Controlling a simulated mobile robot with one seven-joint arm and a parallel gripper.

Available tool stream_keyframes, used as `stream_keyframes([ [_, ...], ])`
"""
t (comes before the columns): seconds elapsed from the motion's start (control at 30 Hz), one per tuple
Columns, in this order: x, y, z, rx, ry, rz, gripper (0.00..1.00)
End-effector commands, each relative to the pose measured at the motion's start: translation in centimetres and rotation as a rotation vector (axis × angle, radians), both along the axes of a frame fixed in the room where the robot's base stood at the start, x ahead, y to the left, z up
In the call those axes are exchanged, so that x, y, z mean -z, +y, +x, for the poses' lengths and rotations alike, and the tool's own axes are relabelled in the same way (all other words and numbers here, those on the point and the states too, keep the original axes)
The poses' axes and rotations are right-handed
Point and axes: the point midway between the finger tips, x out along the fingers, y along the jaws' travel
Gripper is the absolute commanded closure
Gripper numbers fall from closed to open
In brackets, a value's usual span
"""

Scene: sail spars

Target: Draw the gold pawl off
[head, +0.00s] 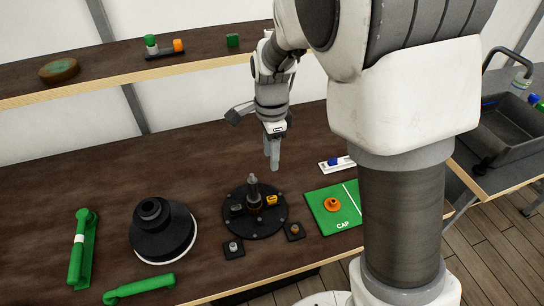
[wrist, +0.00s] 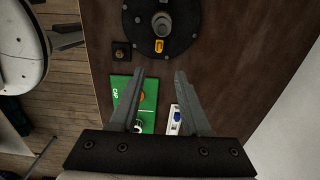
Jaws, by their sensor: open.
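The gold pawl (head: 272,200) is a small yellow piece on the right side of the round black base (head: 264,227). It also shows in the wrist view (wrist: 159,46), near the base's lower edge. A grey stepped post (head: 254,191) stands upright at the base's middle. A dark piece sits on the base's left side. My gripper (head: 272,167) is above and behind the base, pointing down. In the wrist view my gripper (wrist: 160,74) has its fingers spread with nothing between them, and the pawl appears beyond the fingertips.
A green CAP mat (head: 320,213) with an orange knob (head: 332,204) lies right of the base. A white tray (head: 330,168) with a blue item is behind it. The table behind the base is clear.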

Motion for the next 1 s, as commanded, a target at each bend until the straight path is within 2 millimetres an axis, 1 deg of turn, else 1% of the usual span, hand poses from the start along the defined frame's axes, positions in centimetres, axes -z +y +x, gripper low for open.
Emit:
stream_keyframes([
  [0.07,1.0,0.3,0.0,-0.003,0.012,0.004,0.6],
  [0.17,3.3,0.5,0.1,-0.004,0.019,0.01,0.6],
  [0.3,6.4,0.3,0.0,-0.002,0.013,0.006,0.6],
  [0.4,8.0,0.0,-0.1,0.002,0.007,-0.002,0.6],
  [0.77,10.8,-0.2,-0.1,0.003,-0.001,-0.006,0.6],
  [1.0,14.1,-0.2,-0.1,0.003,0.001,-0.005,0.6],
])
